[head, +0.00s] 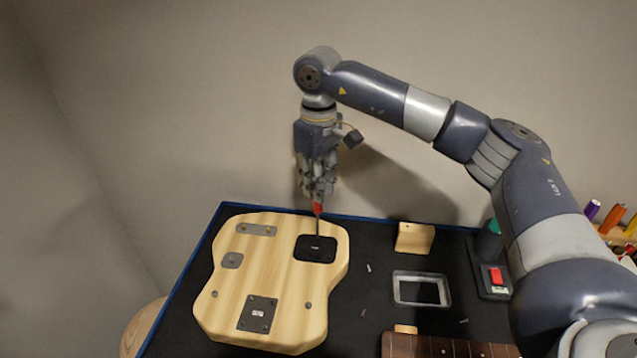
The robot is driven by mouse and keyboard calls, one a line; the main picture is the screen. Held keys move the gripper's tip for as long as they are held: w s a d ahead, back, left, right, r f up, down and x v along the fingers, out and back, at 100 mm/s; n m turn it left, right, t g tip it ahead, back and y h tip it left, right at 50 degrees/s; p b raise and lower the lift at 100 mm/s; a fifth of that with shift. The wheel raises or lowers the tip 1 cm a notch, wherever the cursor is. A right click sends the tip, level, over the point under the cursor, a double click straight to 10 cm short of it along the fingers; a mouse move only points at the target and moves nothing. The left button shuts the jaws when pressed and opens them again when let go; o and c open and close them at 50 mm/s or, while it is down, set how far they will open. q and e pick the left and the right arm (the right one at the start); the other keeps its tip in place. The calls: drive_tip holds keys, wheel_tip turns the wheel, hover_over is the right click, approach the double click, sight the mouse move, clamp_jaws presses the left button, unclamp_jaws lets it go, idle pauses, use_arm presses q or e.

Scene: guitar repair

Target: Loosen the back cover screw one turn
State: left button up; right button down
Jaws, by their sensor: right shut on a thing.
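A pale wooden guitar body (275,290) lies back side up on the dark bench mat. The black back cover (316,249) sits near its upper right edge. My right gripper (318,200) points down above the cover and is shut on a screwdriver (318,209) with a red handle. The thin shaft reaches down to the cover's upper edge. The back cover screw is too small to make out, so I cannot tell whether the tip is seated in it. My left gripper is not in view.
A metal-framed tray (421,304) and a wooden block (414,238) stand right of the body, with several small loose parts. A red-switch device (496,276) is farther right. A fretted neck (440,346) lies in front. Colored-handled tools (613,217) stand at far right.

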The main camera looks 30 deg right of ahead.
drive_tip(key=shift+r, duration=0.1)
drive_tip(key=shift+r, duration=0.25)
drive_tip(key=m, duration=0.6)
drive_tip(key=shift+m, duration=0.4)
drive_tip(key=m, duration=0.5)
drive_tip(key=shift+w+a+m, duration=0.1)
drive_tip(key=shift+a+m, duration=0.05)
drive_tip(key=shift+m, duration=0.25)
drive_tip(key=m, duration=0.6)
drive_tip(key=shift+p, duration=0.35)
drive_tip(key=m, duration=0.6)
drive_tip(key=shift+w, duration=0.15)
